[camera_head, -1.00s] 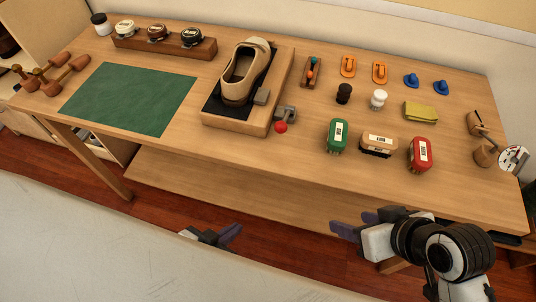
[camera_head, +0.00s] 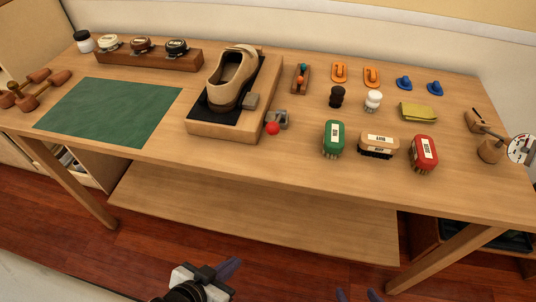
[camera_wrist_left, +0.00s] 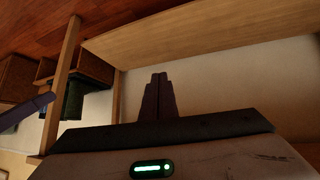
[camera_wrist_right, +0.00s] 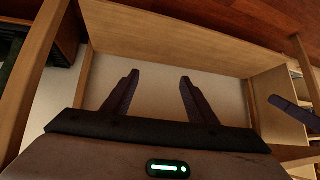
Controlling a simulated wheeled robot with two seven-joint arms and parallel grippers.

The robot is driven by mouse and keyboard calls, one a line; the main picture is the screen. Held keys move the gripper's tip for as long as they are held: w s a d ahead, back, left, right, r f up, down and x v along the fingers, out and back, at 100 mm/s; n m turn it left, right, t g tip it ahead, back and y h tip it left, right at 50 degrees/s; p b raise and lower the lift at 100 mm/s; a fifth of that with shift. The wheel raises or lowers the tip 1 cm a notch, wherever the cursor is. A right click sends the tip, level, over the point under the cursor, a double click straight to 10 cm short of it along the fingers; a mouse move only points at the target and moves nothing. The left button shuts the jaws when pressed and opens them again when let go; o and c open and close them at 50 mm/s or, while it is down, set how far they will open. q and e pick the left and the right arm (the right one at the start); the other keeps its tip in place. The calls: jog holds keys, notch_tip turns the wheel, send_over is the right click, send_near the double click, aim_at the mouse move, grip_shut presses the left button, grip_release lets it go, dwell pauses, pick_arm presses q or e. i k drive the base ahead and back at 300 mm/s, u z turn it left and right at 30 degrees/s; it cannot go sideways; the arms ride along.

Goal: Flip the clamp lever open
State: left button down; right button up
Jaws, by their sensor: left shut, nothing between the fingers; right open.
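The clamp is a small grey block (camera_head: 282,117) at the right side of the wooden shoe stand (camera_head: 222,133). Its lever has a red ball knob (camera_head: 273,128) at the front, near the table's front edge. A beige shoe (camera_head: 232,78) sits on the stand's black pad, with another grey block (camera_head: 250,101) beside it. My left gripper (camera_head: 230,266) is low in front of the table, below and apart from the clamp; its fingers are together and empty in the left wrist view (camera_wrist_left: 159,97). My right gripper (camera_head: 358,295) is at the bottom edge; its fingers are spread and empty in the right wrist view (camera_wrist_right: 158,97).
Green (camera_head: 333,138), tan (camera_head: 378,145) and red (camera_head: 423,152) brushes stand right of the clamp. A green mat (camera_head: 110,112) lies at left. A lower shelf (camera_head: 250,215) runs under the tabletop. Floor space lies between my grippers and the table.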

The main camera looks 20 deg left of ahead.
aim_at(272, 128)
jog(key=k, duration=0.5)
jog(key=z, duration=1.9)
jog(key=i, duration=1.05)
jog(key=u, duration=2.1)
